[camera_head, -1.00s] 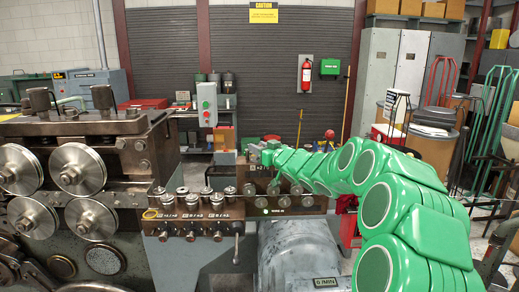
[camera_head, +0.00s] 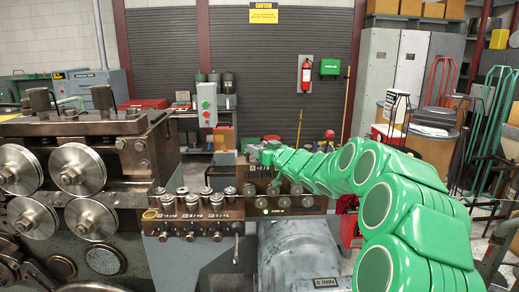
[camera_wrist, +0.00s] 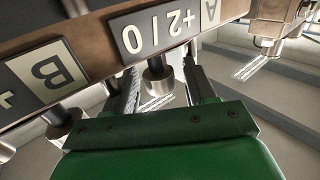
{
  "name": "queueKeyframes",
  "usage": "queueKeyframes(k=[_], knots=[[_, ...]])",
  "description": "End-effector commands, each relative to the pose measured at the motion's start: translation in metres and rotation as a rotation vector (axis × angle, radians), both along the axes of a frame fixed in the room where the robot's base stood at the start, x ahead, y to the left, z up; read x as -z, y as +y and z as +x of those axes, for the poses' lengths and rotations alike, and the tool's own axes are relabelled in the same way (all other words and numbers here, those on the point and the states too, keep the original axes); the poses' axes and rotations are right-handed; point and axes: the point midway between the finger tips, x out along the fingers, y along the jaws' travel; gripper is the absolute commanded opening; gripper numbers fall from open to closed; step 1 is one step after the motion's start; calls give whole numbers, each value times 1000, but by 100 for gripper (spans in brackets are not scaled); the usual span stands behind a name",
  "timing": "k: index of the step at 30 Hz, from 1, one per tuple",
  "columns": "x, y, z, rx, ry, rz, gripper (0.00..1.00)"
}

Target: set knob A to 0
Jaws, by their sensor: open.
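Knob A (camera_wrist: 157,82) is a short metal cylinder on the brown panel, under a plate marked "A" (camera_wrist: 208,14) and "+2 / 0" (camera_wrist: 165,33), which appears upside down in the wrist view. My gripper (camera_wrist: 162,72) is open, with one dark finger on each side of knob A. Gaps show between the knob and the fingers. I cannot make out a pointer mark on the knob. In the head view my gripper (camera_head: 268,158) is small at the panel, and my green arm hides part of it.
Knob B (camera_wrist: 62,116) with its "B" plate (camera_wrist: 47,72) is to the left in the wrist view. A metal fitting (camera_wrist: 270,28) is at the upper right. In the head view, large rollers (camera_head: 80,170) stand at left and a grey motor (camera_head: 300,255) sits below the panel.

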Motion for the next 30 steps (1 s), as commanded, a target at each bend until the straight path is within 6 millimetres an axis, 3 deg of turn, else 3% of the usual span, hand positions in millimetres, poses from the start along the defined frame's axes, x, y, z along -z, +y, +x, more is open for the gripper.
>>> queueKeyframes(k=[18, 30], knots=[[-1, -39, -55, 1, -1, 0, 55], [0, -43, -63, 0, 0, 0, 55]])
